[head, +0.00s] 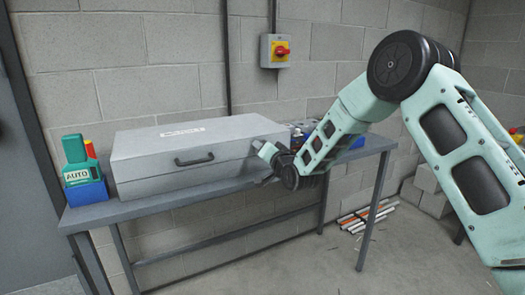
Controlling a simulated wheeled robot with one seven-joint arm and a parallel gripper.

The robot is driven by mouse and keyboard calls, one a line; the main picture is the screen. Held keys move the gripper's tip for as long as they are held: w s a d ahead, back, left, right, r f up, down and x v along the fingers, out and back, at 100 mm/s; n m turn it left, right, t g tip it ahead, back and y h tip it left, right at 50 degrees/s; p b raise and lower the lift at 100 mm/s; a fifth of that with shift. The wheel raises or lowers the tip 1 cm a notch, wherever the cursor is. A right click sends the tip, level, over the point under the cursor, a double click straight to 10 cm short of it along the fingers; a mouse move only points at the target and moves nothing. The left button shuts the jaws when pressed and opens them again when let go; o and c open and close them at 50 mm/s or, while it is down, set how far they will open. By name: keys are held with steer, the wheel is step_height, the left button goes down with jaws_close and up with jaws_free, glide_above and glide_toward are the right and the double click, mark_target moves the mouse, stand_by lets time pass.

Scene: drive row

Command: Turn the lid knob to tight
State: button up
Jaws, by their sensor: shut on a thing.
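A long grey case (185,160) with a flat lid stands on the bench, with a white label on top and a black handle (194,160) on its front. My gripper (262,165) is at the right end of the case's front, its wrist bent in from the right. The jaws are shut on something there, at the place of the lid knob. The gripper and wrist hide the knob, so its shape and angle cannot be read. The lid looks closed.
The grey bench (90,215) runs along a block wall. A blue bin (86,193) with a green bottle (77,160) stands left of the case. More small items sit behind my arm. A yellow and red switch (281,50) is on the wall. Rods (366,216) lie on the floor.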

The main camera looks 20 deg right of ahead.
steer(key=shift+f, duration=0.1)
steer(key=o, duration=1)
steer(key=b+v, duration=0.2)
steer(key=v, duration=1.5)
steer(key=shift+s, duration=0.25)
steer(key=shift+d, duration=0.1)
